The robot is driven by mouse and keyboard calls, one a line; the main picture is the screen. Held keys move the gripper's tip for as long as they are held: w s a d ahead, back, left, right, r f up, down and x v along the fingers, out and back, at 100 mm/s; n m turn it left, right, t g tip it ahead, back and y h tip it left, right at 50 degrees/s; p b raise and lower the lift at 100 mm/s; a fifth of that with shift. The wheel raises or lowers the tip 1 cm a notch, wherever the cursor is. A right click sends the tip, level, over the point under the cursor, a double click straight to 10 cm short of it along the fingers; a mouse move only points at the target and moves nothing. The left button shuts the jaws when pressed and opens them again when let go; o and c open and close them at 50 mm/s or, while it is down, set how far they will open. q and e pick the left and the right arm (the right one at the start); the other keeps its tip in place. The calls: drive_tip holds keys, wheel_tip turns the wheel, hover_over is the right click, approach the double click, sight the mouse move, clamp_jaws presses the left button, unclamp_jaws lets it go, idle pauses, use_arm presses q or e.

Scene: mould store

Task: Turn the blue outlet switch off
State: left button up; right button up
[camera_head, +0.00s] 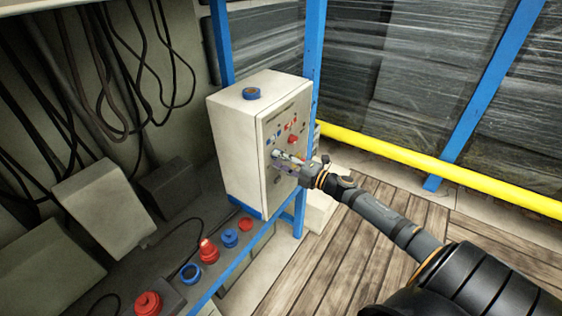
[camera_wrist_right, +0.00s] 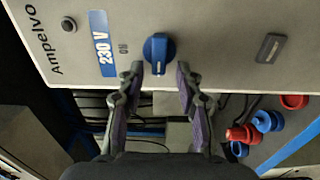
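The blue outlet switch (camera_wrist_right: 157,48) is a rotary knob on the pale face of a control box (camera_head: 236,140). A blue "230 V" label (camera_wrist_right: 103,42) and the word "ON" are to its left in the right wrist view. The knob's long side runs up and down in that picture, with a light mark near its lower end. My right gripper (camera_wrist_right: 160,74) is open, one finger on each side of the knob's lower end, with visible gaps. In the head view, my right gripper (camera_head: 285,161) is close to the box front and hides the switch area. My left gripper is out of view.
A dark rectangular part (camera_wrist_right: 270,48) is on the same panel. Red and blue plugs and sockets (camera_head: 208,250) line the shelf below the box. A blue post (camera_head: 314,50) stands behind the box. Cables hang at left; a yellow rail (camera_head: 450,175) crosses at right.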

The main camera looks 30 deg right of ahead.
drive_tip(key=v, duration=0.7)
drive_tip(key=shift+s, duration=0.25)
idle(0.3)
drive_tip(key=shift+d, duration=0.1)
idle(0.4)
